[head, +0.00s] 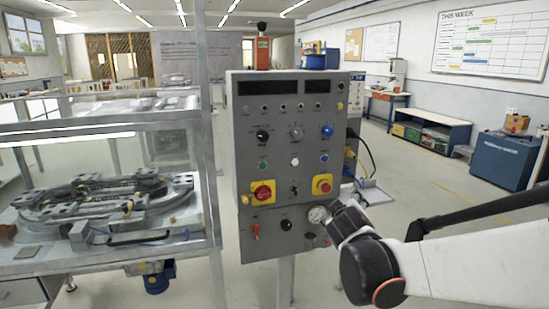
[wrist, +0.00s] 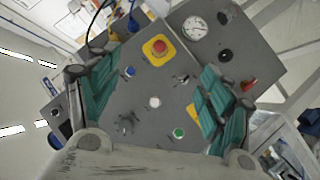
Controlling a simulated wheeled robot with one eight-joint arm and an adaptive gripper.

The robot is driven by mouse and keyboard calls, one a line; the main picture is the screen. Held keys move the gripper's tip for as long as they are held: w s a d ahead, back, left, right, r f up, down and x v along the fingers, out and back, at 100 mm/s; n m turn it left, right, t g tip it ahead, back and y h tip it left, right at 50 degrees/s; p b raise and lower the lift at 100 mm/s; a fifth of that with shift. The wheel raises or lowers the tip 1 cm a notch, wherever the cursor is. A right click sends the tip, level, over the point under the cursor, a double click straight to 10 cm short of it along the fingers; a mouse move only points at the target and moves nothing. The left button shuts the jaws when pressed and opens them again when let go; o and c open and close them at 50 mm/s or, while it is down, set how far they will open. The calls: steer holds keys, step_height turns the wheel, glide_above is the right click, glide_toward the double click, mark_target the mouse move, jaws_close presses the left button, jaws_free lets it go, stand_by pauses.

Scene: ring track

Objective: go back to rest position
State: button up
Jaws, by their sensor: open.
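A grey control panel (head: 291,150) stands upright in the middle of the head view. It carries a red-and-yellow rotary switch (head: 263,192), a red mushroom button on a yellow plate (head: 323,184), a blue knob (head: 327,130) and a white-faced gauge (head: 317,214). My arm reaches in from the right, and my gripper (head: 338,222) is in front of the panel's lower right. In the wrist view, my gripper (wrist: 160,72) is open and empty. Its green-padded fingers are spread across the panel face (wrist: 110,142), with the red button (wrist: 159,47) showing between them. The right finger partly hides the rotary switch.
A glass-walled case (head: 108,190) with a ring track (head: 105,205) stands left of the panel. A red device (head: 262,50) sits on the panel top. A blue cabinet (head: 506,160) and workbench (head: 430,126) stand at right. The floor between them and the panel is clear.

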steer(key=s+f+m+g+y, duration=0.1)
steer(key=s+f+m+g, duration=0.1)
steer(key=s, duration=1.4)
steer(key=s+d+f+m+g+y, duration=0.1)
steer(key=s+m+g, duration=0.3)
steer(key=s, duration=1.2)
steer(key=shift+f+m+y, duration=0.3)
steer(key=shift+f+y, duration=0.2)
steer(key=shift+f, duration=0.35)
